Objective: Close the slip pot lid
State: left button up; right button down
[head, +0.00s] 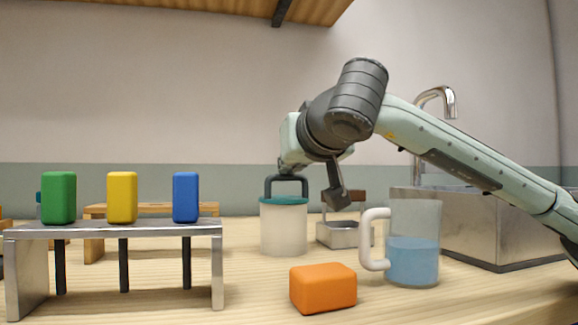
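The slip pot (284,231) is a white, round pot in the middle of the head view. A teal lid (284,201) lies across its top, and a dark arched handle (286,180) stands above it. I cannot tell whether the lid is fully seated. My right gripper (314,191) hangs above and to the right of the pot. One dark finger shows to the right of the lid, apart from the handle. The other finger is hidden or merges with the dark handle. The gripper looks open, with nothing visibly held. My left gripper is out of view.
A clear jug (413,262) of blue liquid and an orange block (323,289) stand front right of the pot. A bench (110,229) at left bears green, yellow and blue blocks.

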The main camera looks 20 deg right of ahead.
jog(key=shift+f, duration=0.7)
jog(key=r+v, duration=0.1)
jog(key=v, duration=1.1)
jog(key=shift+r, duration=0.15)
